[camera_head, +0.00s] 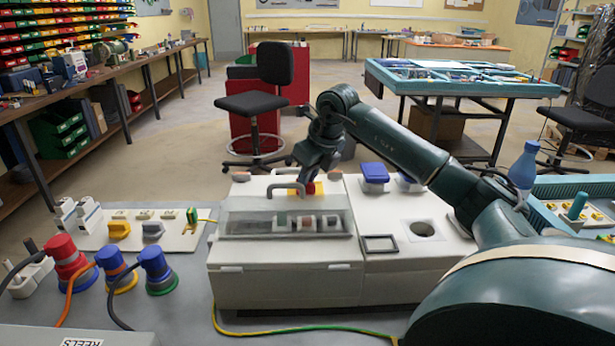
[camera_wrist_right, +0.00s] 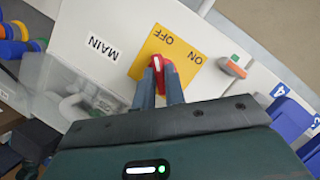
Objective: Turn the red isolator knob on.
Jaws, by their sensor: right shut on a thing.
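The red isolator knob (camera_wrist_right: 167,75) sits on a yellow plate (camera_wrist_right: 150,45) marked OFF and ON, beside a MAIN label (camera_wrist_right: 102,47). Its white mark is at its upper left; the exact setting is hard to read. My right gripper (camera_wrist_right: 161,84) is shut on the knob, one finger on each side. In the head view, my right gripper (camera_head: 306,182) reaches down to the knob (camera_head: 310,188) at the back of the white socket box (camera_head: 285,286); the fingers hide part of it. My left gripper is not in view.
A clear cover (camera_head: 240,220) with a grey handle (camera_head: 285,187) stands just in front of the knob. Blue sockets (camera_head: 374,172) stand to its right. A blue bottle (camera_head: 523,168) stands right of my arm.

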